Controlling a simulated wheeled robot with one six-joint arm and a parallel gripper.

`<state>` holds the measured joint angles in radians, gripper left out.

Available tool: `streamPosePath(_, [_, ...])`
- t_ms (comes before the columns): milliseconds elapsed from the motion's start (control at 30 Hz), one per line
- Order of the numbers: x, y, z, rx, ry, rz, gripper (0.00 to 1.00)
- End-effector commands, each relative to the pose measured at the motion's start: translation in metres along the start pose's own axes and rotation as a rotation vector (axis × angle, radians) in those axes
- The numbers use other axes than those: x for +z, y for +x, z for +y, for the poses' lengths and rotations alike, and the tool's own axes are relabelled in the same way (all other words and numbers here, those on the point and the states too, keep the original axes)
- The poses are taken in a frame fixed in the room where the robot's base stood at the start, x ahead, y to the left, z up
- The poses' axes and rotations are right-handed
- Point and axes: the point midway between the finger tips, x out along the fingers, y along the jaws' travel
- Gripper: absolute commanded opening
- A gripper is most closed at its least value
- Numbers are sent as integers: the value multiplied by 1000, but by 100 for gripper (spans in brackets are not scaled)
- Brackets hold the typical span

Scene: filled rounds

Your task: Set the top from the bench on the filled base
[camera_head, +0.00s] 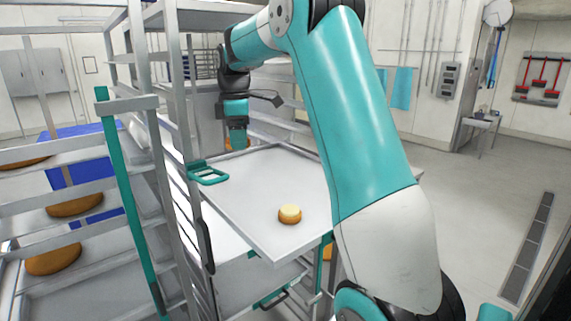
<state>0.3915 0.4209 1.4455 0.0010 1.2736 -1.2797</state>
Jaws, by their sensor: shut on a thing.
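The filled base (290,215) is a small golden-brown round with a pale cream upper face. It sits on the grey tray (262,185), near the tray's front corner. My gripper (238,146) points down at the back left of the tray, well behind the filled base and apart from it. It is shut on a brown round, the top (228,144), which shows only as slim edges on either side of the gripper. The gripper hides most of the top, and I cannot tell how high it is above the surface.
A metal rack (160,130) stands close on the left, with a teal handle (208,174) at the tray's left edge. Large brown rounds (75,204) lie on shelves at the far left. My arm covers the tray's right side. The floor at right is clear.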

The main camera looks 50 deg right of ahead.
Motion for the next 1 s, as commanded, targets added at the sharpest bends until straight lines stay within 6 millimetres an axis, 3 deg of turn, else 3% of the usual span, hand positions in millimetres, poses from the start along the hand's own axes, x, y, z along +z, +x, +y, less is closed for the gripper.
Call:
streamPosePath(33, [19, 12, -6, -6, 3, -1, 54])
streamPosePath(200, [69, 48, -29, -6, 16, -1, 54])
streamPosePath(400, [110, 76, -56, -3, 25, 0, 54])
streamPosePath(567, [119, 84, -64, 0, 24, 0, 54])
streamPosePath(1000, [119, 115, -63, -1, 23, 0, 54])
